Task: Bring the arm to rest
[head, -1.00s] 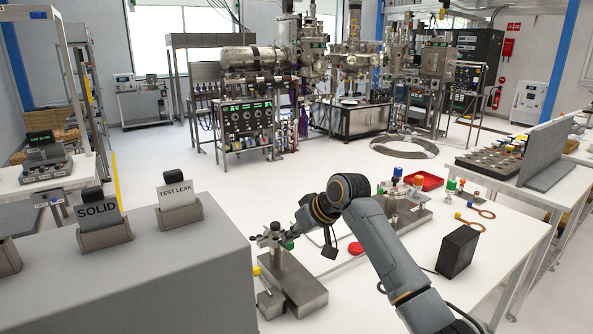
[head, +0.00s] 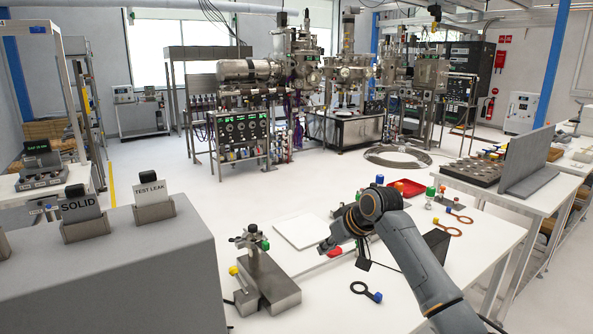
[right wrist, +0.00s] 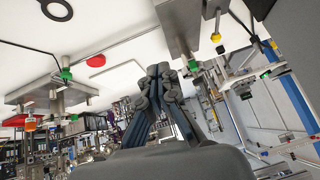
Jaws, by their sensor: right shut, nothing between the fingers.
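My right arm (head: 415,260) comes in from the lower right, bent over the white table. My right gripper (head: 328,244) points left and hangs above the table, partly small and dark in the head view. In the right wrist view its fingers (right wrist: 158,72) are together with nothing between them. It is apart from the steel fixture (head: 266,284) with a clamp on top, which stands to its left. My left gripper is not in view.
A white plate (head: 300,230) and a red disc (head: 335,252) lie near the gripper. A black ring with a blue part (head: 366,291) lies in front. A black block (head: 437,243) and a red tray (head: 405,187) are beyond the arm. A grey cabinet (head: 120,270) stands left.

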